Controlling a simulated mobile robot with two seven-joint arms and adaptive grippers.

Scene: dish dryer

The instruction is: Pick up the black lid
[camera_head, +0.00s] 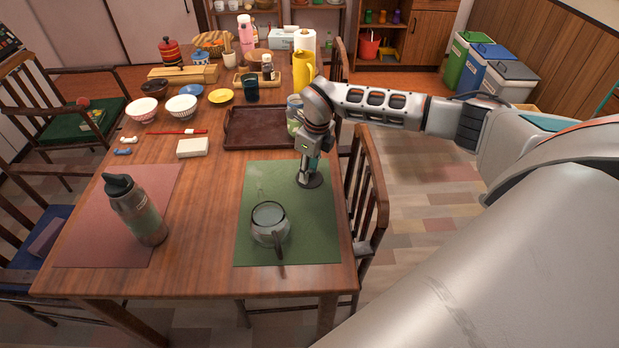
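The black lid (315,183) is a small dark disc lying flat at the upper right of the green placemat (290,255) in the head view. My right gripper (306,179) points straight down over it, with its fingertips at the lid's middle. The fingers hide the lid's centre and any knob there. The fingers look close together, but I cannot tell whether they grip the lid. A glass pot (268,222) with a dark handle stands open on the same mat, nearer the front. My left gripper is not in view.
A dark bottle (137,210) stands on the red placemat (90,240) at left. A brown tray (258,128) lies behind the green mat. A yellow pitcher (302,73) stands farther back. A wooden chair (368,195) is close to the table's right edge. Bare table separates the two mats.

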